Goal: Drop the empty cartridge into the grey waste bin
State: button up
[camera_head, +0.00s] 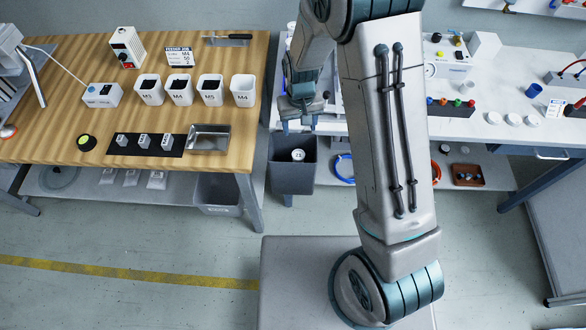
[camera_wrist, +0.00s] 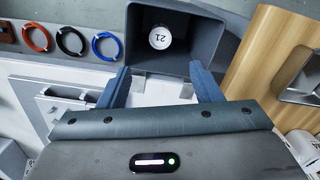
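The grey waste bin (camera_head: 291,180) stands on the floor side between the two benches; it also shows at the top of the wrist view (camera_wrist: 143,50). A round white-topped cartridge (camera_head: 297,155) is inside the bin's opening. In the wrist view the cartridge (camera_wrist: 160,37) shows its top marked "21", clear of the fingers. I cannot tell whether it rests on the bottom. My gripper (camera_head: 299,125) is just above and behind the bin mouth. In the wrist view my gripper (camera_wrist: 161,76) has its two blue fingers spread apart with nothing between them.
The wooden bench (camera_head: 90,60) at left carries several white cups and a metal tray (camera_head: 209,138). The white bench (camera_head: 500,70) at right holds small parts. Coloured rings (camera_wrist: 70,42) lie beside the bin. A grey box (camera_head: 218,193) sits under the wooden bench.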

jog(key=shift+r, duration=0.1)
notch_tip(320, 180, up, 14)
jog(key=shift+b, duration=0.3)
dwell(0.5)
jog(key=s+d+r+m+t, duration=0.1)
jog(key=s+d+r, duration=0.3)
jog(key=s+d, duration=0.3)
jog(key=s+d+r+m+t, duration=0.1)
jog(key=s+d+r+t, duration=0.1)
jog(key=s+d, duration=0.4)
jog(key=shift+s+d+r+m, duration=0.35)
jog(key=shift+s+r, duration=0.5)
jog(key=shift+s, duration=2.05)
dwell(2.3)
